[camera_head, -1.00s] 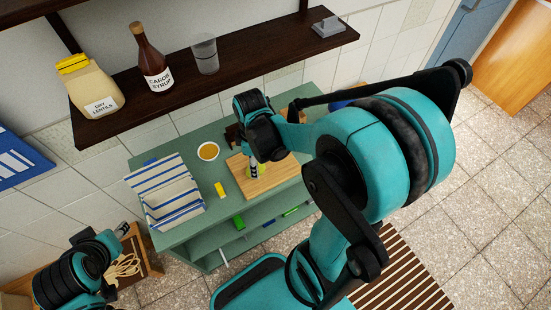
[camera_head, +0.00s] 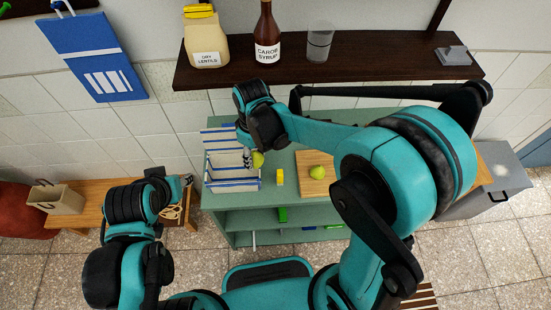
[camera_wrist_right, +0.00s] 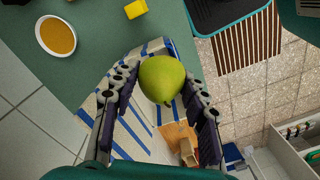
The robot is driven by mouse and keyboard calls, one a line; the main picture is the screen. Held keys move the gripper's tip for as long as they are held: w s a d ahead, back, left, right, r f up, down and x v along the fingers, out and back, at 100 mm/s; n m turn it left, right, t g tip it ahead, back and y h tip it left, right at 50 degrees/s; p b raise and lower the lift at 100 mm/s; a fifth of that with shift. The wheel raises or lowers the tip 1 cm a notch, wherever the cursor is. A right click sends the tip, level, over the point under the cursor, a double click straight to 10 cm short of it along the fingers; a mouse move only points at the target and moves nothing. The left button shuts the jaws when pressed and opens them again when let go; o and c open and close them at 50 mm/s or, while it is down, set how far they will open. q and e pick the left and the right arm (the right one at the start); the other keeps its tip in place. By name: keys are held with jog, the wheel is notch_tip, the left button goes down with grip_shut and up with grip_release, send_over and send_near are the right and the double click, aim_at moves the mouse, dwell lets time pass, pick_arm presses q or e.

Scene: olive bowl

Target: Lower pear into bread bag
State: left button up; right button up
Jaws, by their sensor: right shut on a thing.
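The bread bag (camera_head: 232,187), white with blue stripes, stands open at the left end of the green table. In the wrist view its striped cloth (camera_wrist_right: 150,132) shows behind the fingers. My right gripper (camera_head: 250,157) is shut on a green pear (camera_head: 258,160) at the bag's upper right part. In the wrist view the pear (camera_wrist_right: 162,78) sits between the two fingers of the right gripper (camera_wrist_right: 160,86). The head view does not show clearly how deep the pear is. A second pear (camera_head: 318,172) lies on the cutting board. My left gripper (camera_head: 187,181) is far left; its jaws are unclear.
The cutting board (camera_head: 313,188) and a yellow block (camera_head: 280,177) lie right of the bag. A bowl with orange-brown contents (camera_wrist_right: 57,37) shows in the wrist view. A dark shelf (camera_head: 385,74) with a bottle, glass and lentil packet hangs above the table.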

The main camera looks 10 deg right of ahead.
jog(key=b, duration=0.2)
send_over(224, 177)
notch_tip(224, 177, down, 3)
jog(key=shift+r, duration=0.15)
jog(key=shift+s+b, duration=0.1)
jog(key=shift+b, duration=0.2)
jog(key=shift+f+b, duration=2.55)
jog(key=shift+f, duration=1.1)
jog(key=shift+f+b, duration=1.85)
jog(key=shift+f, duration=0.65)
jog(key=o, duration=0.8)
jog(key=shift+o, duration=0.2)
jog(key=shift+d+r, duration=0.1)
